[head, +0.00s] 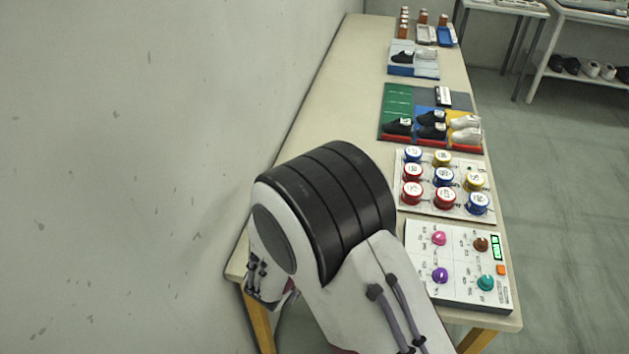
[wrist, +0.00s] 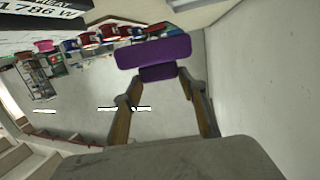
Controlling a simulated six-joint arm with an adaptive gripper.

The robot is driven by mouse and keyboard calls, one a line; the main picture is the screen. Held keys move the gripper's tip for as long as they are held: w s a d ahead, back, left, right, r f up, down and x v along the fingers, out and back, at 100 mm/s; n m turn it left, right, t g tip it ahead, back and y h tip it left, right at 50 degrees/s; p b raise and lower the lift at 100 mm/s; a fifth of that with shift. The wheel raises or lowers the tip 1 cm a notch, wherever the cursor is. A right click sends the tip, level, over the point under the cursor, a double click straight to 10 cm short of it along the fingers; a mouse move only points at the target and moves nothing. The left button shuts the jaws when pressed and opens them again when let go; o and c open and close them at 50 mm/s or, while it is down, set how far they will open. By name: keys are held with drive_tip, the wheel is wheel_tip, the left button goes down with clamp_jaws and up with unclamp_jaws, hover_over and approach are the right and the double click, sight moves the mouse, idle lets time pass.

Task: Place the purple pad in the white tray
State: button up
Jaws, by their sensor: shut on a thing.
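The purple pad (wrist: 154,52) is in the wrist view, a flat rounded slab held at the fingertips. My gripper (wrist: 160,77) is shut on it, with a finger at each side of the pad's narrower lower part. A small white tray (head: 427,35) sits at the far end of the table in the head view. It is small there, and I cannot make out its inside. My arm fills the lower middle of the head view, and neither the fingertips nor the pad can be made out there.
A blue tray (head: 446,37) stands beside the white one, with several small brown-orange cylinders (head: 404,22) nearby. Shoes on coloured mats (head: 433,115), a board of round coloured knobs (head: 440,182) and a dial panel (head: 460,265) line the table (head: 335,105). Its left strip is clear beside the wall.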

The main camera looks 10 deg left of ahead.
drive_tip(key=w+a+r+n+y, duration=0.2)
drive_tip(key=w+a+r+y, duration=0.2)
drive_tip(key=w+a, duration=0.8)
drive_tip(key=shift+w+n+t, duration=0.3)
drive_tip(key=shift+w+n, duration=0.1)
drive_tip(key=shift+w, duration=0.25)
drive_tip(key=shift+d, duration=0.1)
wheel_tip(320, 180, down, 6)
drive_tip(key=shift+f, duration=0.15)
drive_tip(key=shift+f, duration=1.85)
drive_tip(key=shift+f, duration=0.25)
